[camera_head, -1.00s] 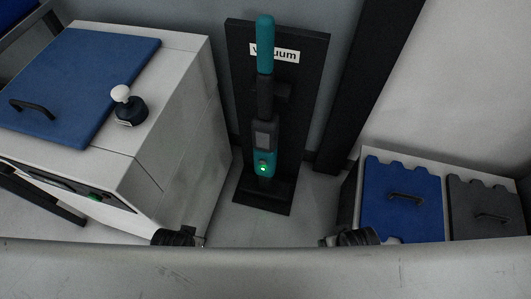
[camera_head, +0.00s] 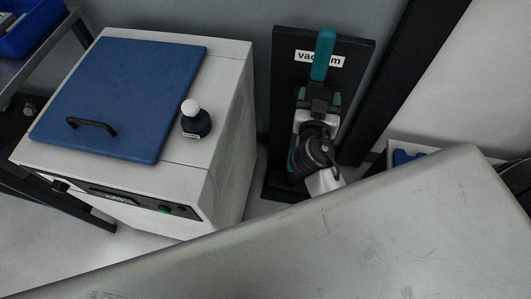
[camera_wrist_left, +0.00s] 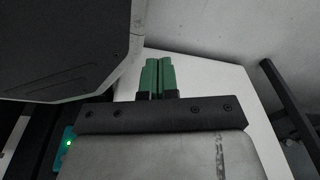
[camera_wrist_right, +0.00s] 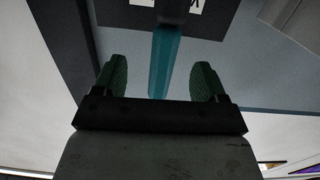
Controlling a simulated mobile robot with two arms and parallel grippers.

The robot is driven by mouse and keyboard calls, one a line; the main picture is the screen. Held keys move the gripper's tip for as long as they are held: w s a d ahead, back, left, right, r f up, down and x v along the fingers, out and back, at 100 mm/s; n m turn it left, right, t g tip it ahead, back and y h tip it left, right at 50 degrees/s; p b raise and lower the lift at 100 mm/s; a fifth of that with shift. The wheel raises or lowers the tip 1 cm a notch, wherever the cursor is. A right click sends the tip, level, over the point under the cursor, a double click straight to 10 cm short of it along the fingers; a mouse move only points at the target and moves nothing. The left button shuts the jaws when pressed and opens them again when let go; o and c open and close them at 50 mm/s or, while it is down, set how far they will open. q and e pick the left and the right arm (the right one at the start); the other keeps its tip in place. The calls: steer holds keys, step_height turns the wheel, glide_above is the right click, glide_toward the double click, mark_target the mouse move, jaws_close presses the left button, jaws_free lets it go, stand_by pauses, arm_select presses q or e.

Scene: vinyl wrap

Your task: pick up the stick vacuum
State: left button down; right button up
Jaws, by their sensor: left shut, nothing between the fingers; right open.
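The stick vacuum (camera_head: 322,57) stands upright against a dark board. Its teal handle shows above my right gripper (camera_head: 319,97), which hides much of its lower body. My right gripper is open in front of the vacuum. In the right wrist view the teal handle (camera_wrist_right: 164,62) appears between the two green fingers, with a gap on each side. My left gripper (camera_wrist_left: 159,77) is out of the head view. In the left wrist view its green fingers are shut together and empty; a teal part with a green light (camera_wrist_left: 68,143) shows at the left edge.
The dark board (camera_head: 354,65) carries a "vacuum" label (camera_head: 306,57). A dark post (camera_head: 405,75) rises to the right. A white bin (camera_head: 400,146) is partly hidden.

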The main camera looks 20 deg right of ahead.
mark_target(319, 70)
steer(key=shift+t, duration=0.3)
steer(key=w, duration=0.1)
steer(key=w+d+r, duration=0.1)
steer(key=w, duration=0.1)
steer(key=w+r+p, duration=0.1)
steer(key=w, duration=0.1)
steer(key=shift+d, duration=0.4)
steer(key=shift+p+x, duration=0.7)
steer(key=shift+x, duration=2.25)
arm_select(q)
steer(key=s+a+f, duration=0.2)
steer(key=s, duration=0.6)
steer(key=shift+s+f+g, duration=0.25)
steer(key=shift+s+g, duration=0.05)
arm_select(e)
steer(key=shift+d, duration=0.1)
arm_select(q)
steer(key=shift+a, duration=0.1)
arm_select(e)
steer(key=shift+c, duration=0.3)
steer(key=c, duration=0.9)
steer(key=shift+r, duration=0.1)
steer(key=shift+c, duration=1.2)
